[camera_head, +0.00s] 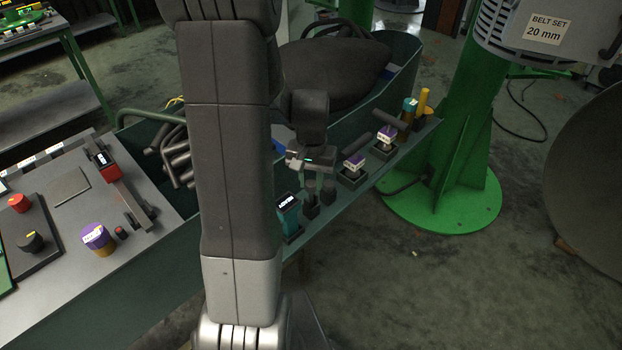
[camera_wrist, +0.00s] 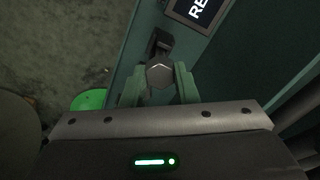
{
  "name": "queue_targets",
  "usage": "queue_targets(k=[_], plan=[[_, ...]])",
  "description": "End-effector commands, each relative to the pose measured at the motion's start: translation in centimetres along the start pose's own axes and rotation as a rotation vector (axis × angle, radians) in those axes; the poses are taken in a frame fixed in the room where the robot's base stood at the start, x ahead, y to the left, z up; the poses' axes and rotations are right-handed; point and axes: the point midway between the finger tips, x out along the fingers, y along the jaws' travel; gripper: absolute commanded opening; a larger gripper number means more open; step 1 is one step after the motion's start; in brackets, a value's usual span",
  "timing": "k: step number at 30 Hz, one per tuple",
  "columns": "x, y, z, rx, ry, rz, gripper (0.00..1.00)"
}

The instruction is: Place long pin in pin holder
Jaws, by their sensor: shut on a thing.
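My gripper (camera_wrist: 159,78) is shut on the long pin (camera_wrist: 160,70), whose hexagonal grey end shows between the two fingers in the wrist view. A dark pin holder (camera_wrist: 162,40) shows just beyond the pin at the green rail. In the head view my gripper (camera_head: 310,160) is above the rail of the green bin, over small dark holders (camera_head: 311,209) with dark upright cylinders. I cannot tell which of these is the held pin, or whether its lower end is inside a holder.
A teal labelled block (camera_head: 288,213) stands on the rail near my gripper. Purple-and-white pieces (camera_head: 353,163) and a yellow cylinder (camera_head: 424,100) stand farther along it. A grey panel with knobs (camera_head: 70,190) is at left. A green pillar (camera_head: 455,130) stands at right.

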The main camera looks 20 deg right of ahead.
Motion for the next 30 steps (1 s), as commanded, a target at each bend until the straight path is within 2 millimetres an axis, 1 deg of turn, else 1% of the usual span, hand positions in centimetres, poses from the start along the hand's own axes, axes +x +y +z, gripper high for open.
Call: queue_targets(k=[6,18,21,22,24,25,30], plan=[[0.0,0.0,0.0,0.000,0.001,0.000,0.00],[1.2,0.0,0.0,0.000,0.001,0.000,0.00],[1.1,0.0,0.0,0.000,0.001,0.000,0.00],[1.1,0.0,0.0,0.000,0.000,0.000,0.31],[1.1,0.0,0.0,0.000,0.000,0.000,0.45],[1.1,0.0,0.0,0.000,0.001,0.000,0.49],[1.1,0.0,0.0,0.000,0.001,0.000,0.49]])
